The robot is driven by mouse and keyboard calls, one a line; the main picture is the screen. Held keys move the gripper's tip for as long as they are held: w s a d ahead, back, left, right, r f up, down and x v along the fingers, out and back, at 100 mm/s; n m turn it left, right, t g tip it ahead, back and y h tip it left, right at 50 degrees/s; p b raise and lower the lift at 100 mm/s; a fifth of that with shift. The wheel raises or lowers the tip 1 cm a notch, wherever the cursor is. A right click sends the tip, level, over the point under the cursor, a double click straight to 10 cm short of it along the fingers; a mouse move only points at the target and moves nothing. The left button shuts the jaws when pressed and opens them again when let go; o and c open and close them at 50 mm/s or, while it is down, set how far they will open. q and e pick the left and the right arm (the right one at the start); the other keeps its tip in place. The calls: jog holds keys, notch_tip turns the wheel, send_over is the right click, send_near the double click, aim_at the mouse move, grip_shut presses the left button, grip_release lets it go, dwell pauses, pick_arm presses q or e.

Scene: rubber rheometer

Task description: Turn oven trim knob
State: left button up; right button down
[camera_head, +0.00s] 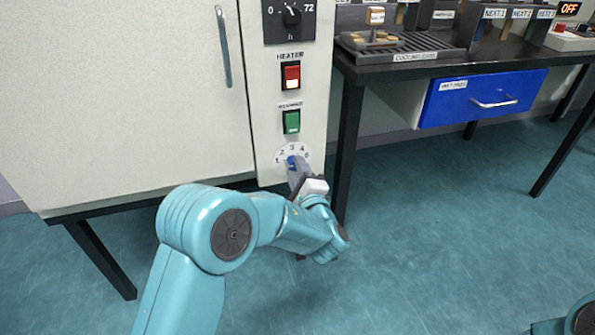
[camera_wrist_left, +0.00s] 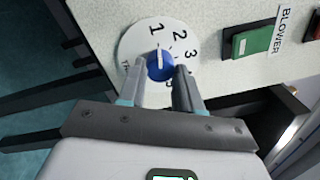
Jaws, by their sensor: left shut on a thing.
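The oven trim knob (camera_wrist_left: 160,66) is small, blue and round with a white pointer line, on a white dial (camera_wrist_left: 130,42) marked with numbers. In the head view the dial (camera_head: 305,153) sits low on the oven's front panel, with the blue knob (camera_head: 291,160) partly behind my gripper. My left gripper (camera_head: 292,166) reaches up to it. In the left wrist view its two fingers (camera_wrist_left: 158,72) are shut on the knob, one on each side. The pointer line lies between the 1 and the 2, as seen there. Part of the dial is hidden by the fingers.
Above the dial are a green blower switch (camera_head: 291,121), a red heater switch (camera_head: 290,76) and a black timer knob (camera_head: 291,16). The oven door (camera_head: 120,90) is closed. A dark bench (camera_head: 400,72) with a blue drawer (camera_head: 480,98) stands at right.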

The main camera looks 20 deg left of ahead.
pick_arm(q)
jog(key=shift+d+f, duration=0.1)
dwell(0.3)
jog(key=o, duration=1)
jog(key=shift+n, duration=0.3)
jog(key=p+v, duration=0.4)
jog(key=v, duration=1.2)
jog(key=shift+s, duration=0.15)
pick_arm(e)
jog(key=shift+g, duration=0.6)
jog(key=s+r, duration=0.3)
jog(key=r, duration=0.1)
jog(key=shift+a, duration=0.3)
